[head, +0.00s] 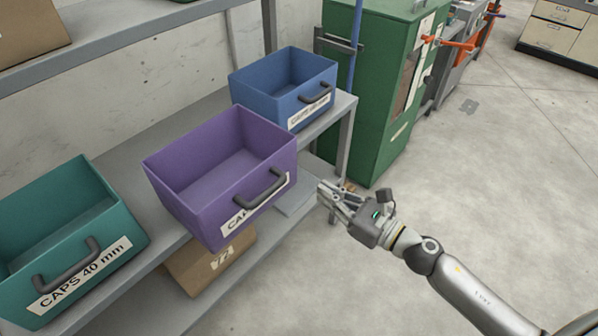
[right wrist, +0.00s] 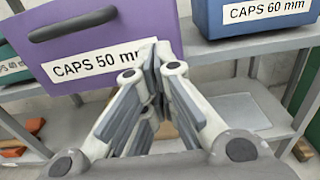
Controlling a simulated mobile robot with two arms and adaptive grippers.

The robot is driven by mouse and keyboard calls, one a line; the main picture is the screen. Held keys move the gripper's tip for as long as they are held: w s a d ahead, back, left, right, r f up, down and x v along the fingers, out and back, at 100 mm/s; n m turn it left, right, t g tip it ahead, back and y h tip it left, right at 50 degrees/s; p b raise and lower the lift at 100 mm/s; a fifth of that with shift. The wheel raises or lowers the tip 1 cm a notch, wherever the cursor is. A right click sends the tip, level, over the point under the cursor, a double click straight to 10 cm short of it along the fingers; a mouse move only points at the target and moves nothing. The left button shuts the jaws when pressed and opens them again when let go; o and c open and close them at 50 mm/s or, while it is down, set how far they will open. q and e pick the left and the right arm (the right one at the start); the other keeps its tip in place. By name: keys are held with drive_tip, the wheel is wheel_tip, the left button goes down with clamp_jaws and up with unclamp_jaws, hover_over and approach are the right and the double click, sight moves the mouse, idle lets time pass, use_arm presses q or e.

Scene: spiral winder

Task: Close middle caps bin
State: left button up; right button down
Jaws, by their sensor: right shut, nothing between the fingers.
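The middle caps bin is a purple open-topped bin (head: 190,205) with a dark handle (head: 264,188) on its front. It sticks out past the shelf's front edge, further forward than its neighbours. In the right wrist view the purple bin (right wrist: 120,35) shows its label "CAPS 50 mm". My right gripper (head: 326,192) is shut and empty, in front of and to the right of the purple bin. In the right wrist view the shut fingers (right wrist: 152,68) overlap the end of the label; I cannot tell whether they touch it. My left gripper is not in view.
A teal bin (head: 110,262) labelled "CAPS 40 mm" stands left and a blue bin (head: 265,92) right on the grey shelf (head: 345,110). A cardboard box (head: 190,278) sits below. A green cabinet (head: 385,90) stands beyond the shelf. The floor (head: 490,190) at right is clear.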

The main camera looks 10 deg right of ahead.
sight(290, 171)
drive_tip(key=p+x, duration=0.2)
drive_tip(key=x, duration=0.6)
drive_tip(key=shift+w+a, duration=0.1)
drive_tip(key=b+x, duration=0.1)
drive_tip(key=x, duration=1.2)
drive_tip(key=shift+w+f, duration=0.1)
drive_tip(key=shift+f, duration=0.05)
drive_tip(key=shift+w+a, duration=0.1)
drive_tip(key=shift+a, duration=0.05)
drive_tip(key=shift+r, duration=0.3)
drive_tip(key=shift+b, duration=0.3)
